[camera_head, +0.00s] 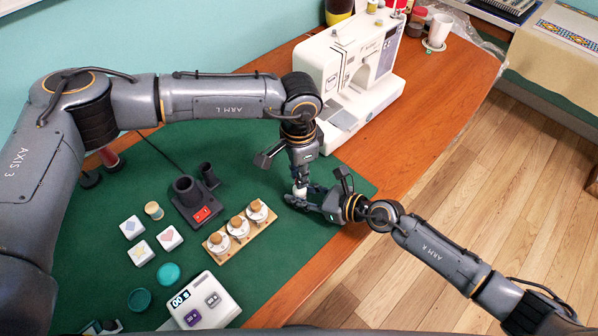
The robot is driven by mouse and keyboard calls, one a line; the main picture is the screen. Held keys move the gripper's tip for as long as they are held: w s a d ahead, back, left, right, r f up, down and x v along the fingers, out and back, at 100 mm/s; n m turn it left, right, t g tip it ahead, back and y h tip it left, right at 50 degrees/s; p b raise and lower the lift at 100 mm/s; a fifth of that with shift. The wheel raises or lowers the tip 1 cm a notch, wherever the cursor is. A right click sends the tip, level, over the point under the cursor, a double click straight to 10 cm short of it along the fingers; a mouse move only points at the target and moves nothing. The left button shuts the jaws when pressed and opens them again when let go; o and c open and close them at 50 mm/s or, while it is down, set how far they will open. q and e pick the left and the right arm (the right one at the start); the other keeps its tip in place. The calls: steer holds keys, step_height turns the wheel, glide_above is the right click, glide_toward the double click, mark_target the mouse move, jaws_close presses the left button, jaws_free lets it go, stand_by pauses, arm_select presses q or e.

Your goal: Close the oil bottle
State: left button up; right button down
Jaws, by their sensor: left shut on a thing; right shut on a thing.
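The oil bottle (300,191) shows only as a small pale piece between my two grippers, at the right part of the green mat (262,262). My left gripper (299,180) points down from above and is shut at the top of the bottle, where the cap is hidden by the fingers. My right gripper (305,200) reaches in from the right, low over the mat, and is shut around the bottle's lower part. The two grippers are very close together. I cannot tell whether the cap is seated on the bottle.
A white sewing machine (345,70) stands just behind. The wooden table (428,125) is clear at right.

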arm_select(q)
steer(key=o, duration=0.7)
steer(key=shift+c, duration=0.2)
steer(key=shift+r, duration=2.3)
steer(key=shift+c, duration=0.5)
